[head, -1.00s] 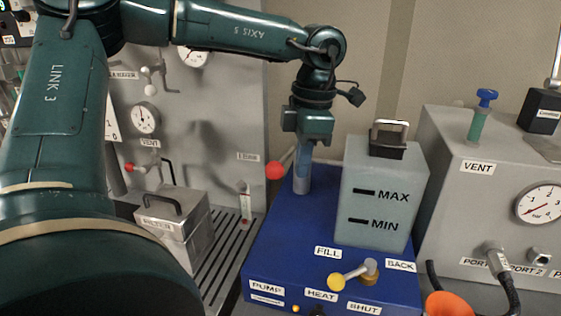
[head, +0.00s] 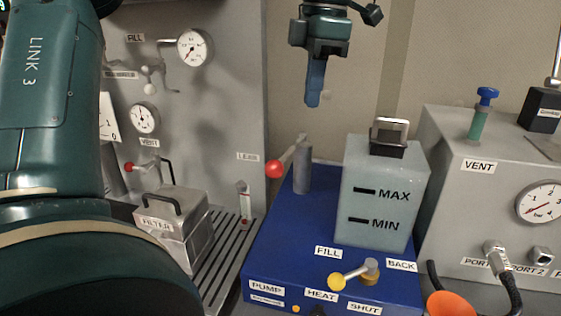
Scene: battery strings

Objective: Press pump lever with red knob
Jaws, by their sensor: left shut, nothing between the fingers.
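The pump lever with a red knob (head: 275,169) sits on top of a grey post (head: 302,172) at the back left of the blue pump unit (head: 270,240). Its arm slopes from the post top down and left to the knob. My left gripper (head: 312,102) shows at the top centre, pointing down with its blue fingers together and nothing between them. It hangs above the lever's post, apart from it with a clear gap. My right gripper is not in view.
A translucent tank (head: 378,205) marked MAX and MIN stands right of the lever. A yellow-knobbed lever (head: 337,281) is at the front. A grey panel with gauges (head: 192,47) rises at the left, with a filter box (head: 178,225) below. Another grey box (head: 450,200) stands right.

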